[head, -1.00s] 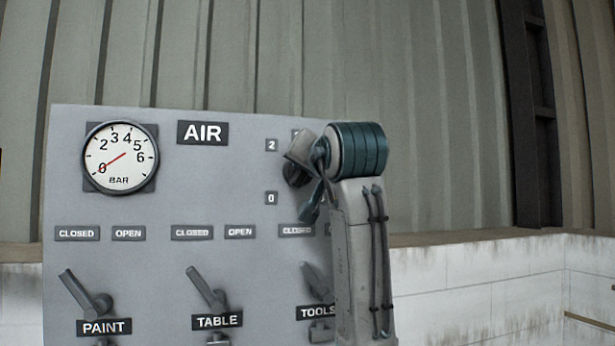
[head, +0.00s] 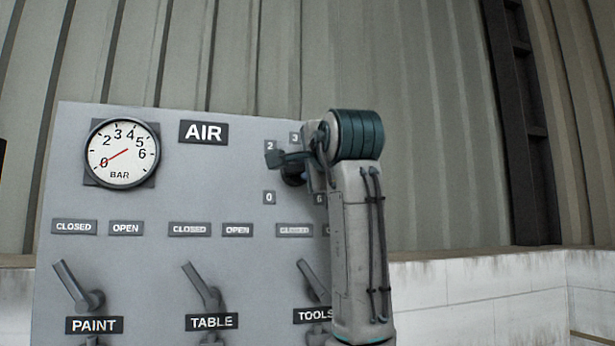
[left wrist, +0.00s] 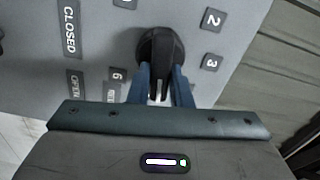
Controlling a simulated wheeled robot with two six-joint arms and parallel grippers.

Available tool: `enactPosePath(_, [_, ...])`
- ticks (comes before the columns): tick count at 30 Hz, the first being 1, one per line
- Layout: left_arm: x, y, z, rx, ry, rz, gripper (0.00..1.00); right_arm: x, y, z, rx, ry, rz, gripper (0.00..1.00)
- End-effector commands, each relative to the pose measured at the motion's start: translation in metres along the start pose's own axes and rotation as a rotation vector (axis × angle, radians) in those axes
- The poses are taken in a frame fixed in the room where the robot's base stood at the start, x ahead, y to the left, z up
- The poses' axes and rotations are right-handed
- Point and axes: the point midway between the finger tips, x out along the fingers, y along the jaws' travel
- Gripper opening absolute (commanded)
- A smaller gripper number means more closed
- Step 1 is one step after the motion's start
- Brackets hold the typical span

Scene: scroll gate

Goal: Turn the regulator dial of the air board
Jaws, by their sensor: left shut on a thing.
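The grey air board (head: 90,205) stands ahead in the head view, with its round pressure gauge (head: 122,153) at the upper left. The gauge's red needle points at 0 bar. The black regulator dial (left wrist: 161,50) shows in the left wrist view, ringed by number plates such as 2, 3 and 6. My left gripper (left wrist: 162,90) has one blue finger on each side of the dial's grip bar and is shut on it. In the head view my left gripper (head: 290,162) and arm cover most of the dial. My right gripper is not in view.
Levers for PAINT (head: 78,288), TABLE (head: 203,287) and TOOLS (head: 313,281) sit low on the board under CLOSED and OPEN plates. A corrugated wall and a pale low wall (head: 470,300) stand behind. The space right of the arm looks free.

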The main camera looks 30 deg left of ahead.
Motion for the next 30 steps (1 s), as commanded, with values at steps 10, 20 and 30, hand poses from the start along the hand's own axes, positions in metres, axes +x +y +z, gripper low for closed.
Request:
enactPosePath(10, [0.0001, 0.0014, -0.0001, 0.135, 0.001, -0.001, 0.00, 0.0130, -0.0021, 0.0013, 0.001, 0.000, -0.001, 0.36])
enactPosePath(20, [0.0002, 0.0008, -0.0002, 0.157, 0.000, -0.001, 0.00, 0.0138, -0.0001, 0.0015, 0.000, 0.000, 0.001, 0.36])
enactPosePath(30, [0.0001, 0.0009, -0.0002, 0.155, 0.000, 0.000, 0.40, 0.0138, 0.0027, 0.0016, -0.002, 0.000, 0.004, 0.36])
